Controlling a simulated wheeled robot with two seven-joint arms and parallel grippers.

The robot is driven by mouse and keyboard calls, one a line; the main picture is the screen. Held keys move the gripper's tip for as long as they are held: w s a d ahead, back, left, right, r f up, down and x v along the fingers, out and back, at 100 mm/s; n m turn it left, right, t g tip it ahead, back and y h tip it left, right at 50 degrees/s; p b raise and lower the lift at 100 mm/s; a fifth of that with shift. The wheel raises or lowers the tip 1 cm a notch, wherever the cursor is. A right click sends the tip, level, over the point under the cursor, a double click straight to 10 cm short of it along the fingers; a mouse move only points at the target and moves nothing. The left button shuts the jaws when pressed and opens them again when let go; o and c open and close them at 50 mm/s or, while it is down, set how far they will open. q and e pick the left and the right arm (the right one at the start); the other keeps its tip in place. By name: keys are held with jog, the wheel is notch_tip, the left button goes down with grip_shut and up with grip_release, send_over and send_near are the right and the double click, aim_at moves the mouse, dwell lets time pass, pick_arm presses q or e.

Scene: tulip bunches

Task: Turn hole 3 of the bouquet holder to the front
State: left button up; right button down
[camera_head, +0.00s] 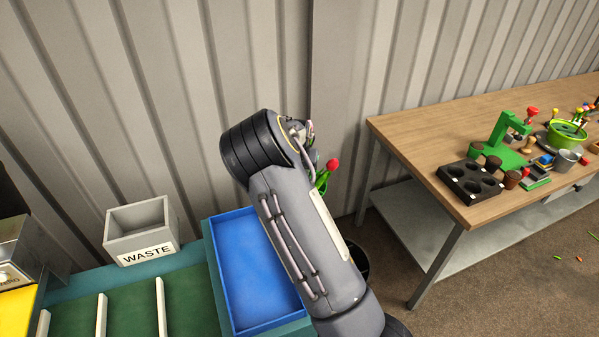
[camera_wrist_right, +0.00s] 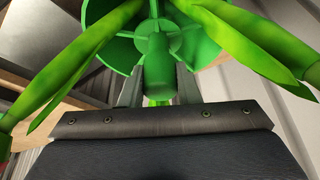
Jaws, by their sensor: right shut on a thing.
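The green bouquet holder (camera_wrist_right: 160,48) fills the top of the right wrist view, a round body with a thick central handle and openings around it. Long green tulip leaves (camera_wrist_right: 80,75) stick out of it on both sides. My right gripper (camera_wrist_right: 158,92) is shut on the handle. In the head view my right arm crosses the middle and hides most of the gripper and holder. A red tulip (camera_head: 333,164) with green leaves shows just right of my wrist. No hole number is readable, so I cannot tell which hole faces front. My left gripper is out of view.
A blue tray (camera_head: 240,250) lies below my arm, with a grey WASTE bin (camera_head: 140,232) to its left. At right, a wooden table (camera_head: 410,140) carries a black tray with round wells (camera_head: 455,170), a green stand (camera_head: 510,128) and a green bowl (camera_head: 562,137).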

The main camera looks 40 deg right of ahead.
jog(key=shift+d+n+t+y+b, duration=0.1)
jog(key=shift+n+t+y+b, duration=0.4)
jog(key=shift+n+b, duration=1.55)
jog(key=shift+n+y+b, duration=0.8)
jog(key=shift+n+b, duration=1.05)
jog(key=shift+n+y+b, duration=0.6)
jog(key=shift+n+b, duration=0.3)
jog(key=shift+n, duration=0.5)
jog(key=shift+n+y, duration=0.3)
jog(key=shift+n, duration=0.5)
jog(key=shift+n+b, duration=0.4)
jog(key=shift+n, duration=0.2)
jog(key=c, duration=1.1)
grip_release()
jog(key=v, duration=0.8)
jog(key=shift+d, duration=0.15)
